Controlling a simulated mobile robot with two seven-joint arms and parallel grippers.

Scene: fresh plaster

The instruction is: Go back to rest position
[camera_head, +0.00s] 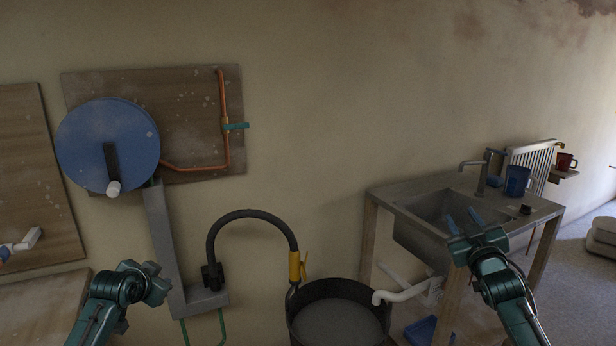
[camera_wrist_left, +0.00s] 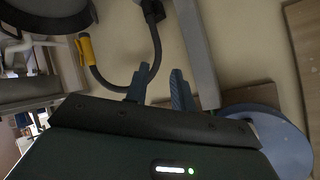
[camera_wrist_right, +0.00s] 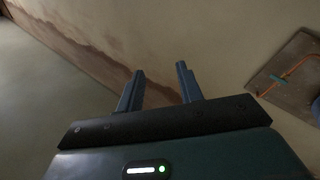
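My right gripper (camera_head: 463,220) is in front of the sink table in the head view, its two blue fingers apart. In the right wrist view the fingers (camera_wrist_right: 160,78) are open with nothing between them. My left arm comes in at the lower left of the head view; its gripper points away and its fingers are hidden there. In the left wrist view the left fingers (camera_wrist_left: 160,82) are apart and empty, in front of the wall and the grey post.
A black hose (camera_head: 245,213) arches to a dark tub (camera_head: 338,288).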

